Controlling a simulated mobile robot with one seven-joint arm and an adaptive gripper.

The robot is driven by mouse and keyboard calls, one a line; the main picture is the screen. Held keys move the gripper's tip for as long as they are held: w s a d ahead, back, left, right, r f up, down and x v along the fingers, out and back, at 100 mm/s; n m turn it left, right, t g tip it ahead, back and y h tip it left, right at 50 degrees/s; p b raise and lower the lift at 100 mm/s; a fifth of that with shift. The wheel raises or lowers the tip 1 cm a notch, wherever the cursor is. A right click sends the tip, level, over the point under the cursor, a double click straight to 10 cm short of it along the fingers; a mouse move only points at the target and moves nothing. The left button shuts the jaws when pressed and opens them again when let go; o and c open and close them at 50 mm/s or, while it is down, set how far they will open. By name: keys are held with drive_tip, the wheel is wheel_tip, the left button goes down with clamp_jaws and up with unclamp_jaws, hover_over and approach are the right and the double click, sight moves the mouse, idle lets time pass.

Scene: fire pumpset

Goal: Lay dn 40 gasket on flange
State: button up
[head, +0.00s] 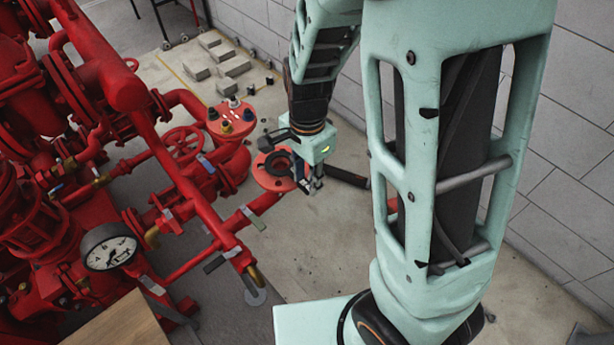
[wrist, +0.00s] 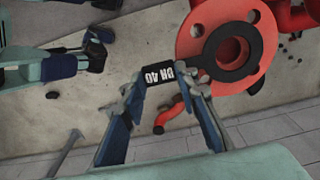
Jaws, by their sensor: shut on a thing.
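The DN 40 gasket is a flat black ring (wrist: 248,66) with a tab printed "DN 40". My gripper (wrist: 160,82) is shut on the tab, one finger on each side. The ring lies across the face of a round red flange (wrist: 200,20) in the wrist view, around the dark centre opening. I cannot tell whether it touches the flange or hovers just above it. In the head view the flange (head: 263,180) is right of the red pipework, with the black ring over it and my gripper (head: 308,187) on its right side.
Another red flange top (head: 231,119) with several small coloured parts on it stands just behind. A red handwheel (head: 183,143) and a pressure gauge (head: 109,247) are on the pipework to the left. Grey blocks (head: 234,66) lie farther back. A block wall (head: 565,150) runs along the right.

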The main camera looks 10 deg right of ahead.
drive_tip(key=shift+f+b, duration=0.4)
drive_tip(key=shift+f, duration=0.2)
idle(0.4)
drive_tip(key=o, duration=1.2)
drive_tip(key=shift+r, duration=0.1)
wheel_tip(320, 180, up, 12)
drive_tip(key=shift+f, duration=0.1)
